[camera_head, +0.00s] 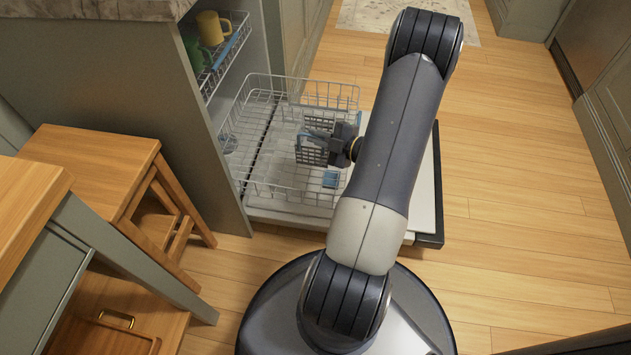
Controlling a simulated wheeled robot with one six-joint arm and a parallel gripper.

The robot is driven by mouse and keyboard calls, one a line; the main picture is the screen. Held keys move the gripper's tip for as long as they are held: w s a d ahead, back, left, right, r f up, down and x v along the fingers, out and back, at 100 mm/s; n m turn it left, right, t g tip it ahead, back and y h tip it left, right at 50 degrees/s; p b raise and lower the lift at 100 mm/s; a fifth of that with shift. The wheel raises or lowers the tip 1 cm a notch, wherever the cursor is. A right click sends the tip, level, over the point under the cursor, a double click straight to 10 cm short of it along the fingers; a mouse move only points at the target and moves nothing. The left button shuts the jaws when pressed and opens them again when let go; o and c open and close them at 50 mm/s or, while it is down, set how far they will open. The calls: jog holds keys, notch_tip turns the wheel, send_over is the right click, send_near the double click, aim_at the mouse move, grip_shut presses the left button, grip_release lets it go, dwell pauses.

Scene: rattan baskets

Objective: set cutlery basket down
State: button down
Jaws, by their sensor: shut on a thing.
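The cutlery basket (311,154) is a small light-grey mesh basket with a blue-grey handle bar. It is partly hidden behind my gripper (329,134) and arm. My gripper is shut on the cutlery basket, at its upper part. The basket is over the right part of the dishwasher's pulled-out lower rack (262,187), a white wire rack. I cannot tell whether the basket touches the rack floor.
The open dishwasher door (424,200) lies under the rack and reaches right. An upper rack (226,58) holds a yellow mug (211,27) and a green one. A wooden stool (90,160) and a table stand at left. Wooden floor is clear at right.

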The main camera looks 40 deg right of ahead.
aim_at(311, 160)
jog(key=shift+s+d+f+b, duration=0.2)
jog(key=shift+d+f+b, duration=0.25)
jog(key=shift+f, duration=0.3)
jog(key=shift+s+d+g, duration=0.15)
jog(key=shift+s+g, duration=0.05)
jog(key=shift+g, duration=0.1)
notch_tip(311, 160, down, 10)
jog(key=b, duration=0.4)
jog(key=shift+r, duration=0.1)
jog(key=c, duration=1.5)
grip_release()
